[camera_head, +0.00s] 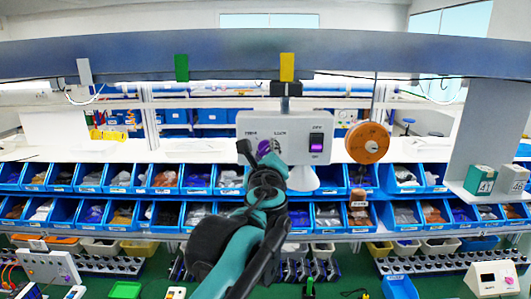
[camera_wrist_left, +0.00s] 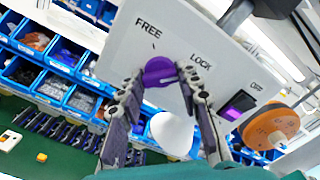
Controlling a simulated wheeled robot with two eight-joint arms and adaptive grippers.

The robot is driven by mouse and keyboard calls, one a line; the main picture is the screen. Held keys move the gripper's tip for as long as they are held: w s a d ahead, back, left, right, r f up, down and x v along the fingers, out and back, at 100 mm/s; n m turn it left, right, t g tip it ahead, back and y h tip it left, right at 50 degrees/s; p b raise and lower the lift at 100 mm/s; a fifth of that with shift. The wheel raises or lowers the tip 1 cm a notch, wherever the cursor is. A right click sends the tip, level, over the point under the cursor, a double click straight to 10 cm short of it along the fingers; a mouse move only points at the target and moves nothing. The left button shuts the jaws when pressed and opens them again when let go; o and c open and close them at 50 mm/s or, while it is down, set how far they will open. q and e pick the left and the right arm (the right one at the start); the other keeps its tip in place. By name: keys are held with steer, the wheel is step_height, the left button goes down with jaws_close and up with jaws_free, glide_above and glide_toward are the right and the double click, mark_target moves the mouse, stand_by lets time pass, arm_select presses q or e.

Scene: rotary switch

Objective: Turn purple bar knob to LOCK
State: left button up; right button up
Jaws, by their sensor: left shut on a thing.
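The purple bar knob (camera_wrist_left: 160,71) sits on the white panel (camera_wrist_left: 190,35) between the FREE and LOCK labels. In the head view, the knob (camera_head: 264,148) shows partly behind my left gripper (camera_head: 260,156), on the grey-white panel (camera_head: 295,150). In the left wrist view, the fingers of my left gripper (camera_wrist_left: 160,78) stand on both sides of the knob and are shut on it. The fingers hide part of the knob, and I cannot tell which label its bar points at. My right gripper is not in view.
A purple-lit rocker switch (camera_head: 316,143) marked OFF is on the panel's right side. A white cone (camera_wrist_left: 172,132) is below the knob. An orange disc (camera_head: 367,142) hangs to the right. Rows of blue bins (camera_head: 165,178) stand behind.

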arm_select(q)
steer(key=shift+f, duration=0.1)
steer(key=o, duration=1.2)
steer(key=shift+c, duration=0.2)
steer(key=s, duration=1.2)
